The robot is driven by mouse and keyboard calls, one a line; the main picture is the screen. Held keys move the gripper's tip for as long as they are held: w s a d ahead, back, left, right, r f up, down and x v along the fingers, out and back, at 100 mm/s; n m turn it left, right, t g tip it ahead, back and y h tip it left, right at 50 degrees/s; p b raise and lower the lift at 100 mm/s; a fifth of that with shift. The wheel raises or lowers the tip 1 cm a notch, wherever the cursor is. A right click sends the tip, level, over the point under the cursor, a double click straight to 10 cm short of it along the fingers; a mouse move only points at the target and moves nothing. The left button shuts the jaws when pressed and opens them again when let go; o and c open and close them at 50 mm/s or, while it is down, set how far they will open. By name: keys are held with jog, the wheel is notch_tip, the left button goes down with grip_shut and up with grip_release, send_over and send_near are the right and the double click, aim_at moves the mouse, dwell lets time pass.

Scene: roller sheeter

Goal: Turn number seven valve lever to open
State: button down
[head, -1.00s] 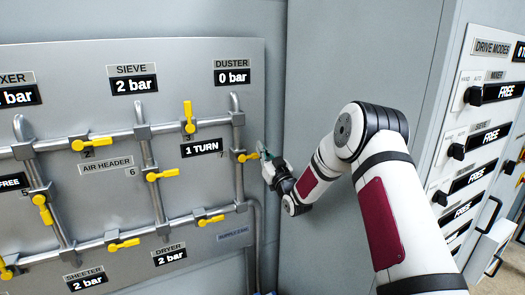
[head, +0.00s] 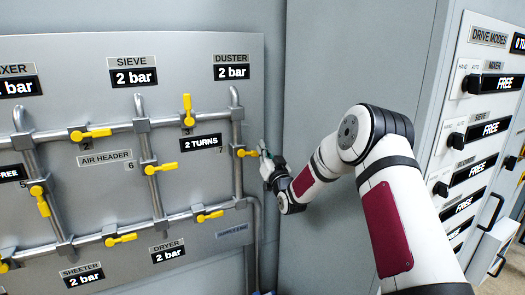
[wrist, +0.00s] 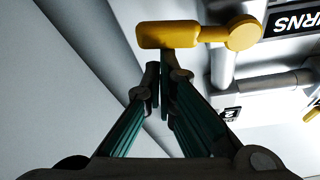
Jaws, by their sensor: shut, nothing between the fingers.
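The number seven valve lever (head: 245,153) is yellow and lies roughly level across the upright pipe below the DUSTER label. The DUSTER display (head: 232,72) reads 2 bar. In the wrist view the lever's thick grip (wrist: 166,35) is just beyond the fingertips, with its round hub (wrist: 243,32) to the right. My gripper (head: 263,150) is at the lever's free right end. In the wrist view my gripper (wrist: 160,78) is shut and empty. I cannot tell whether the fingertips touch the lever.
The panel (head: 200,55) carries several other yellow levers, including number three (head: 187,108), upright, and number six (head: 160,168), about level. A display (head: 202,143) reads 2 TURNS. The drive modes cabinet (head: 475,130) stands on the right. Plain wall (head: 312,80) lies between.

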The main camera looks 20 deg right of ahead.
jog(key=a+f+m+g+h, duration=0.3)
jog(key=f+m, duration=0.5)
jog(key=m, duration=0.9)
jog(key=shift+s+a+m+g+h+b, duration=0.4)
jog(key=shift+a+h, duration=0.1)
jog(key=shift+h, duration=0.4)
jog(key=shift+a, duration=0.1)
